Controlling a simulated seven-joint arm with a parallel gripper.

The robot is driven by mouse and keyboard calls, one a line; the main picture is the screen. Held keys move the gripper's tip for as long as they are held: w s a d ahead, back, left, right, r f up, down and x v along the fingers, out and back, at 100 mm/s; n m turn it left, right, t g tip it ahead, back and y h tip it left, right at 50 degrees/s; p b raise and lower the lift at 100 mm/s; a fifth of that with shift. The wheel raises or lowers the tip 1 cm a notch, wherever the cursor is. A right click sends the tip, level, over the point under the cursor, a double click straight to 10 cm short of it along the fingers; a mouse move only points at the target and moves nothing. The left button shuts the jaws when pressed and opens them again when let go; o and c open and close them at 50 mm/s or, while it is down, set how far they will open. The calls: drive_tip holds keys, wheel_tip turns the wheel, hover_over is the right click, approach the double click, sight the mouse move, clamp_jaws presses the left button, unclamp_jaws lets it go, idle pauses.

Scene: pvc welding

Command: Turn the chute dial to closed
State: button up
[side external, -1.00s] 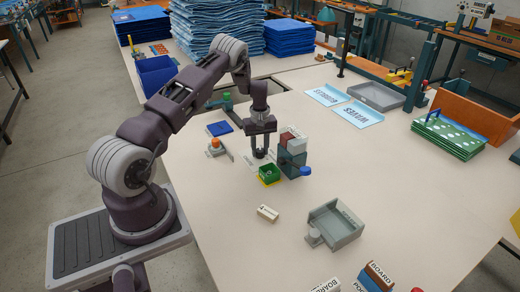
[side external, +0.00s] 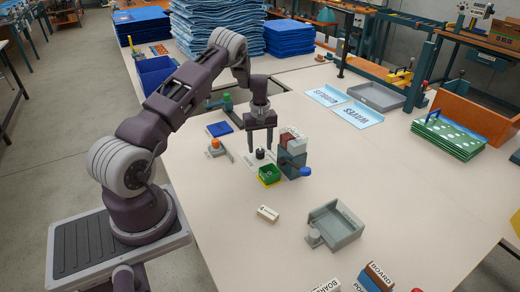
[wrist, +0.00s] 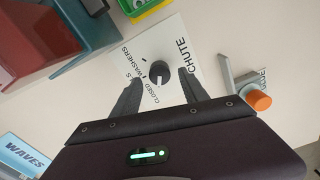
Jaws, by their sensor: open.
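The chute dial (wrist: 161,73) is a black round knob on a white plate (wrist: 165,40) lettered CHUTE, WASHERS and CLOSED. A pale mark on the knob appears to face the CLOSED lettering, but its exact setting is hard to read. In the side view the dial (side external: 260,154) is small and dark on the table. My gripper (side external: 260,150) points down above it, its fingers apart. In the wrist view my gripper (wrist: 160,76) is open, with one finger on each side of the knob and a gap to both.
Close right of the dial stands a teal hopper (side external: 292,164) with red and white boxes and a blue knob. A green-yellow bin (side external: 268,175) sits in front. An orange-topped fixture (side external: 215,146) is to the left. A grey tray (side external: 336,226) lies further forward.

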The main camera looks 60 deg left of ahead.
sight(260, 150)
drive_tip(key=shift+d+r, duration=0.1)
drive_tip(key=shift+r, duration=2.5)
drive_tip(key=s+d+r+m+t, duration=0.1)
drive_tip(key=s+d+r+m, duration=0.15)
drive_tip(key=d+r, duration=0.9)
drive_tip(key=s+d+r+m+t, duration=0.2)
drive_tip(key=d+r+m, duration=0.2)
drive_tip(key=d+r, duration=0.7)
drive_tip(key=s+d+r+m+t, duration=0.1)
drive_tip(key=s+d+r+m, duration=0.4)
drive_tip(key=s+r, duration=0.4)
drive_tip(key=s+d+f+m, duration=0.1)
drive_tip(key=s+d+m, duration=0.1)
drive_tip(key=s, duration=0.5)
drive_tip(key=s+d+f+m+t, duration=0.1)
drive_tip(key=s+d+f, duration=0.1)
drive_tip(key=s+d, duration=0.2)
drive_tip(key=s, duration=0.3)
drive_tip(key=shift+m+t, duration=0.3)
drive_tip(key=shift+m, duration=0.05)
